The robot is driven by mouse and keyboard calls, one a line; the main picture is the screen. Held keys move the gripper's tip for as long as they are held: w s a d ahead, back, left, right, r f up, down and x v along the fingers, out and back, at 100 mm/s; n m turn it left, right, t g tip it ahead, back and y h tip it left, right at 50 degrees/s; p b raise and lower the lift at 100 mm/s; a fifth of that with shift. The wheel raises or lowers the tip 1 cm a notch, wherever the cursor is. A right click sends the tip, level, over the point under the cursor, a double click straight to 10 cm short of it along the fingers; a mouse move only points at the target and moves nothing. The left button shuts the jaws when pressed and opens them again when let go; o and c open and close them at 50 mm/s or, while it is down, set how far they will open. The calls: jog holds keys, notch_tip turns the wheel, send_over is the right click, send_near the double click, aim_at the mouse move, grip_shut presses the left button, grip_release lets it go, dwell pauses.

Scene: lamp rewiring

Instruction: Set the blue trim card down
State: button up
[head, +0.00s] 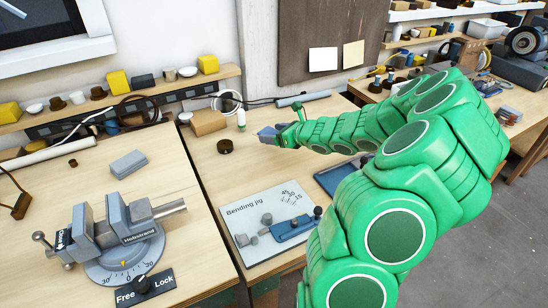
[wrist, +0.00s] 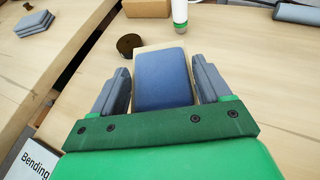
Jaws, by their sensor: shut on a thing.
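The blue trim card (wrist: 163,80) lies between the two grey fingers of my gripper (wrist: 160,65) in the wrist view, with a pale border showing around its far end and sides. My gripper is shut on it. In the head view my gripper (head: 272,133) is at the end of the green arm, over the right-hand bench. The card is small and hard to make out there. I cannot tell whether its underside touches the bench.
A dark round piece (head: 225,146) stands left of my gripper, with a cardboard box (head: 207,122) and a white-and-green bottle (head: 241,118) behind. The bending jig board (head: 247,232) lies nearer. A blue tray (head: 333,178) is partly behind my arm. Bare wood lies between.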

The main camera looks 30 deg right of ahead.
aim_at(277, 159)
jog(key=shift+s+d, duration=0.25)
jog(key=shift+s, duration=0.05)
jog(key=shift+d+f, duration=0.1)
jog(key=shift+f, duration=0.15)
jog(key=shift+s+f, duration=0.1)
jog(key=shift+f, duration=3.7)
jog(key=shift+f, duration=0.1)
jog(key=o, duration=1)
